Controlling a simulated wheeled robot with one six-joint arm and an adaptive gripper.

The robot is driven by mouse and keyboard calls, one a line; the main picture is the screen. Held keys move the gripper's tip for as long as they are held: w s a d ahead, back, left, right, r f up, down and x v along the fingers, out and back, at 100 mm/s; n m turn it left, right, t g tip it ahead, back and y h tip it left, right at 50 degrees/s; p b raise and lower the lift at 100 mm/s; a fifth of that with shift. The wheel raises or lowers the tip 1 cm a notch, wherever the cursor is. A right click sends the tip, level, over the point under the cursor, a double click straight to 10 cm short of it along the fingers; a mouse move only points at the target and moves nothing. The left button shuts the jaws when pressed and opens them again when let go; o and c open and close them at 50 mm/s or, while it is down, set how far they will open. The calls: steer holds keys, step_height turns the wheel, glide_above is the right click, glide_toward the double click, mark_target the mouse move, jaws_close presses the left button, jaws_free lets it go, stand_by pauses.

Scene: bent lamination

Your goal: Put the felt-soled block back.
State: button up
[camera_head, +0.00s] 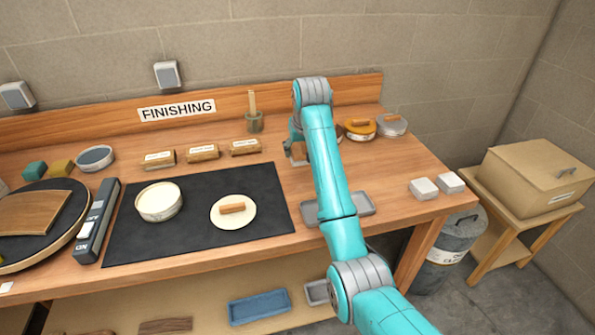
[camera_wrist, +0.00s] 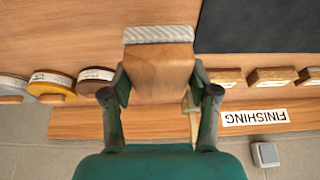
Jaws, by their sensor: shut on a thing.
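The felt-soled block (camera_wrist: 159,65) is a wooden block with a ribbed whitish-grey sole at its far end in the wrist view. My gripper (camera_wrist: 160,90) is shut on its sides, with a finger on each side of the wood. In the head view the block (camera_head: 298,151) is partly hidden by my arm, at the rear of the bench, right of the black mat. Whether it touches the bench cannot be told.
A row of labelled wooden blocks (camera_head: 203,152) and a brush cup (camera_head: 254,122) stand left of my gripper. Lidded tins (camera_head: 360,130) stand to the right. A grey tray (camera_head: 364,204) lies in front, partly behind my arm. The black mat (camera_head: 115,247) holds a round tin and a disc.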

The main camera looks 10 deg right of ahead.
mark_target(303, 158)
step_height(303, 158, down, 8)
steer(key=shift+f, duration=0.15)
stand_by(0.3)
steer(key=o, duration=1)
steer(key=shift+f, duration=0.1)
steer(key=v, duration=1.1)
steer(key=shift+s+r, duration=0.1)
steer(key=shift+r, duration=0.3)
steer(key=shift+s+r, duration=0.1)
steer(key=shift+r, duration=0.1)
